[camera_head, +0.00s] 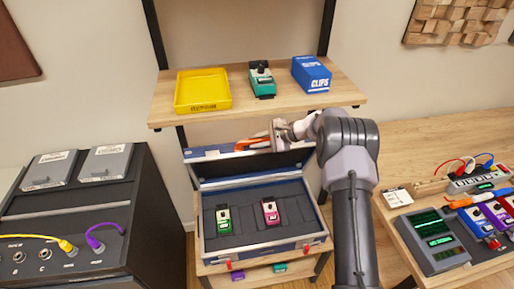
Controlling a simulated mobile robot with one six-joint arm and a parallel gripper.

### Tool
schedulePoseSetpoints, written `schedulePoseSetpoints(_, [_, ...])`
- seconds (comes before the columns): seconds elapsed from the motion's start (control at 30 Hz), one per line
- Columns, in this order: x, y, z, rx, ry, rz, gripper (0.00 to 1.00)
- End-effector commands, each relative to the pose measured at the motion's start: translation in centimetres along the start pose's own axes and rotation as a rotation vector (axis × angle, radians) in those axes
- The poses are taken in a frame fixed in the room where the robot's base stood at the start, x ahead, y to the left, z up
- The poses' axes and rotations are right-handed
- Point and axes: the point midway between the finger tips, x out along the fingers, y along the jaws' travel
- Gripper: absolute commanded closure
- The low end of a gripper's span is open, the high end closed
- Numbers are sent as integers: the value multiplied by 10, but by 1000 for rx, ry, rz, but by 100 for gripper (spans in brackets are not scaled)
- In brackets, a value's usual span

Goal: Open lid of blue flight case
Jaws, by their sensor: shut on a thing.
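The blue flight case (290,244) sits on a wooden shelf below the top board. Its lid (205,153) is raised at the back, so the grey inside of the case shows. A green pedal (223,219) and a pink pedal (270,212) stand in the case. My gripper (243,145), with orange fingers, is at the upper edge of the lid and is shut on it. My wrist and arm cover the lid's upper right part.
Above the lid, the top board (165,108) carries a yellow tray (203,91), a teal pedal (262,79) and a blue clips box (311,74). A black amp cabinet (150,215) stands left. A table (490,258) with pedals stands right.

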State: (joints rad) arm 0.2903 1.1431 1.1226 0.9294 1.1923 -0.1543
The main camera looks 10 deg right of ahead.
Motion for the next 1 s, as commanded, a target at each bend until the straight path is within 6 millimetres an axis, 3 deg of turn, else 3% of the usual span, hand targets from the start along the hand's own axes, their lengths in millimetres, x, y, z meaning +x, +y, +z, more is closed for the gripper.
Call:
schedulePoseSetpoints(0.33, [0,0,0,0,-1,0,100])
schedulePoseSetpoints(0.37, [0,0,0,0,-1,0,76])
schedulePoseSetpoints(0.43, [0,0,0,0,-1,0,62])
schedulePoseSetpoints(0.47, [0,0,0,0,-1,0,60])
schedulePoseSetpoints(0.77, [-3,-1,0,0,0,0,60])
schedulePoseSetpoints(0.87, [-15,-2,0,0,0,-1,60])
schedulePoseSetpoints(1.0, [-46,-2,1,1,1,-2,60])
